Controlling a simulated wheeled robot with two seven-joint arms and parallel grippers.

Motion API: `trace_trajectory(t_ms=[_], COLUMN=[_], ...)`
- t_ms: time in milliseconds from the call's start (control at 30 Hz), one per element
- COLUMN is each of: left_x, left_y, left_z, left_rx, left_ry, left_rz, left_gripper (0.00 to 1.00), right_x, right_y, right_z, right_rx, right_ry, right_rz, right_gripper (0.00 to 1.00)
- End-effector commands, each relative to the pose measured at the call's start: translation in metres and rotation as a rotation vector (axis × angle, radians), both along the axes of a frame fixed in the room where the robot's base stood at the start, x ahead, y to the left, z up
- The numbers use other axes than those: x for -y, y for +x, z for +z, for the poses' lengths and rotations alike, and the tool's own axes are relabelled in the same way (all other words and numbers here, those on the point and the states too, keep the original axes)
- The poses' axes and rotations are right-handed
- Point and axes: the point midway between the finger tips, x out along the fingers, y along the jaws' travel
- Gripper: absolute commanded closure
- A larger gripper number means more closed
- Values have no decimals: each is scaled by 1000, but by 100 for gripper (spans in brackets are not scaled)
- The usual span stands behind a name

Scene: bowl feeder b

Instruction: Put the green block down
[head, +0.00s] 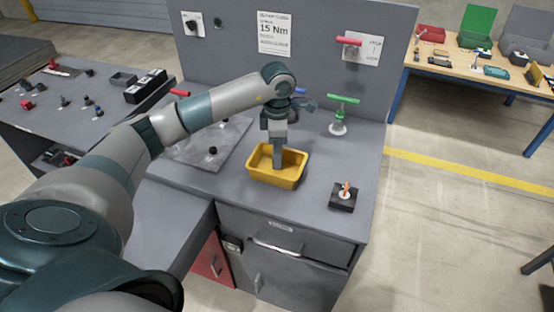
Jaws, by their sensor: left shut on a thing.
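My left gripper (277,158) points straight down into the yellow bin (264,177) on the grey workbench. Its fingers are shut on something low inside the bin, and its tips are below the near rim. The green block cannot be made out; the fingers and the bin's front wall hide what is held. Whether the held thing touches the bin floor cannot be told. My right gripper is not in view.
A green-handled valve (341,114) stands behind the bin to the right. A black block with an orange-tipped peg (343,197) sits at the right front. A grey plate (211,144) lies to the left. The bench (318,175) between bin and black block is clear.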

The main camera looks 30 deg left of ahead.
Motion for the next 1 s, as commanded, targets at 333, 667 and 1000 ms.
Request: trace_trajectory(t_ms=[333,667,1000], left_x=[0,0,0], left_y=[0,0,-1], left_z=[-29,-33,-32], left_rx=[0,0,0], left_ry=[0,0,0], left_rz=[0,0,0], left_gripper=[100,100,51], right_x=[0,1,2], right_y=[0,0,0], right_z=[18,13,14], right_rx=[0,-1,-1], right_ry=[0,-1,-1], right_rz=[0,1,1], right_gripper=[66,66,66])
